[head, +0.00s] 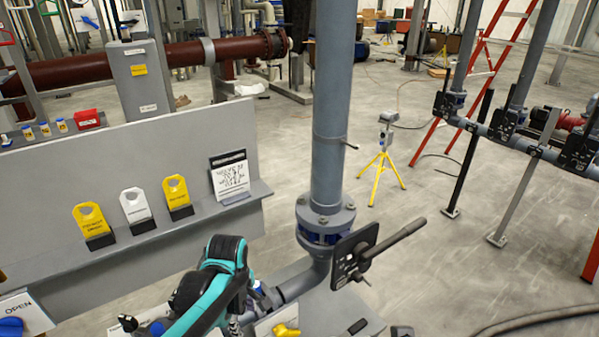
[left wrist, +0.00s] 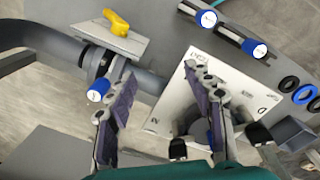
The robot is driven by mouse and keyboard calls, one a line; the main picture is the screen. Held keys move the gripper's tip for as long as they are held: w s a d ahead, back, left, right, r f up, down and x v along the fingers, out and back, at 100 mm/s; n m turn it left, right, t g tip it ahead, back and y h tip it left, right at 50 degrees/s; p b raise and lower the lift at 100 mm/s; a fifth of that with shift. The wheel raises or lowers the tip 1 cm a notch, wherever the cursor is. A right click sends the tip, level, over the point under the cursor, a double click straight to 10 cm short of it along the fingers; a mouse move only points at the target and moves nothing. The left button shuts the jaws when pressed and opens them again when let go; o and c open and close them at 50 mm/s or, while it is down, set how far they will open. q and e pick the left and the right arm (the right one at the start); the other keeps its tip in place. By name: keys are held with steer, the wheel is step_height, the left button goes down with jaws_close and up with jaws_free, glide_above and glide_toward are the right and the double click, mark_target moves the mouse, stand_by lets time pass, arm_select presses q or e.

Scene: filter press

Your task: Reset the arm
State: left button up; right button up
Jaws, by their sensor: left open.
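My left arm (head: 214,285), teal and black, comes in at the bottom of the head view, beside the grey panel. My left gripper (left wrist: 168,95) shows in the left wrist view with its two fingers wide apart and nothing between them. Ahead of the fingers lie a grey pipe and a white plate (left wrist: 190,88) with small lettering. A blue-capped fitting (left wrist: 98,90) is just left of the left finger. A yellow handle (left wrist: 117,22) sits on a pale plate; it also shows in the head view (head: 286,330). My right gripper is not in view.
A tall grey pipe (head: 332,110) with a flange stands ahead. A black lever valve (head: 372,250) juts right from it. The grey panel (head: 110,170) carries yellow and white tags (head: 135,206). A yellow tripod (head: 384,165) and red ladder stand behind. Floor at right is largely open.

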arm_select(q)
steer(key=s+a+f+m+t+b, duration=0.4)
steer(key=s+f+m+b, duration=0.5)
steer(key=m+b, duration=0.5)
steer(key=t, duration=0.2)
steer(key=shift+s+f+t, duration=0.2)
steer(key=shift+s+t, duration=0.05)
steer(key=shift+t, duration=0.05)
steer(key=shift+a, duration=0.1)
stand_by(0.6)
